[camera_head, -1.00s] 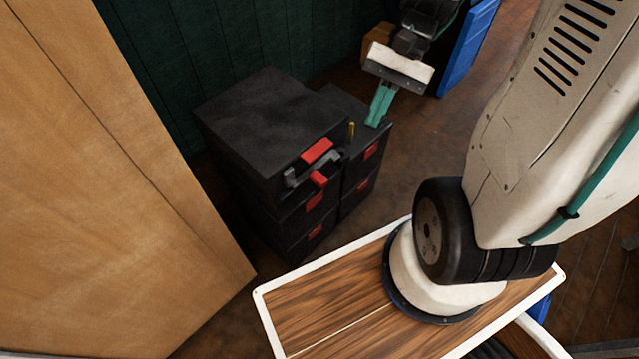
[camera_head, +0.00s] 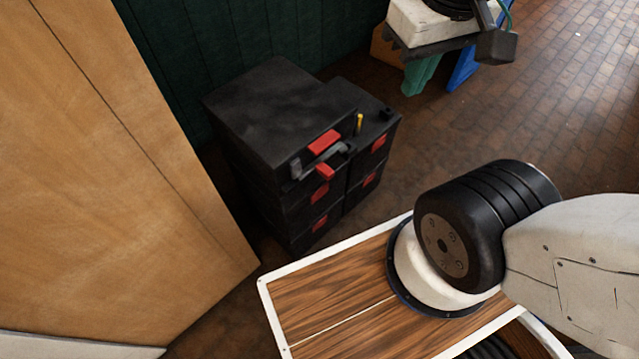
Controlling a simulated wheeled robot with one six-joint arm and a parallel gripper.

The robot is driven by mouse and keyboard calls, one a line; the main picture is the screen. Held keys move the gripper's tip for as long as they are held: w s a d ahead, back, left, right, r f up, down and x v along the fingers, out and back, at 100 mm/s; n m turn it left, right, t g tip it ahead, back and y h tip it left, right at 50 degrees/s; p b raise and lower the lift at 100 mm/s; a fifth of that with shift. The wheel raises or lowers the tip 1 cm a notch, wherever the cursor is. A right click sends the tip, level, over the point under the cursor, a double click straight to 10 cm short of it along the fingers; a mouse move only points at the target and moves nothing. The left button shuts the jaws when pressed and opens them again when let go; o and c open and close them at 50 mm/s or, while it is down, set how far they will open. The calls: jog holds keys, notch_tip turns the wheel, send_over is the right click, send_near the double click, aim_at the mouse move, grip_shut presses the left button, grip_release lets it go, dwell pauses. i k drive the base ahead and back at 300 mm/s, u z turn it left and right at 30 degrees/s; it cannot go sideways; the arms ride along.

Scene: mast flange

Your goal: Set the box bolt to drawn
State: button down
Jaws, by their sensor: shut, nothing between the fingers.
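The box bolt (camera_head: 333,156) is a grey bar lying across the upper front edge of a black stacked box (camera_head: 262,108), with a red knob hanging below it. A red tab sits just above it on the lid edge. From this view I cannot tell how far the bar is slid. My gripper (camera_head: 420,78) is at the top right, with its teal fingers together and empty. It is apart from the box and the bolt. The white gripper body above is cut off by the frame edge.
A lower black stack (camera_head: 365,112) with red catches adjoins the box on the right; a yellow peg (camera_head: 360,123) and a dark knob stand on it. A tan wooden panel (camera_head: 110,160) fills the left. A blue panel (camera_head: 465,66) is behind my gripper. Brick floor at right is clear.

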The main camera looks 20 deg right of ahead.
aim_at(318, 165)
jog(key=z, duration=2.7)
jog(key=k, duration=2.15)
jog(key=u, duration=2.35)
jog(key=i, duration=0.5)
jog(key=u, duration=0.1)
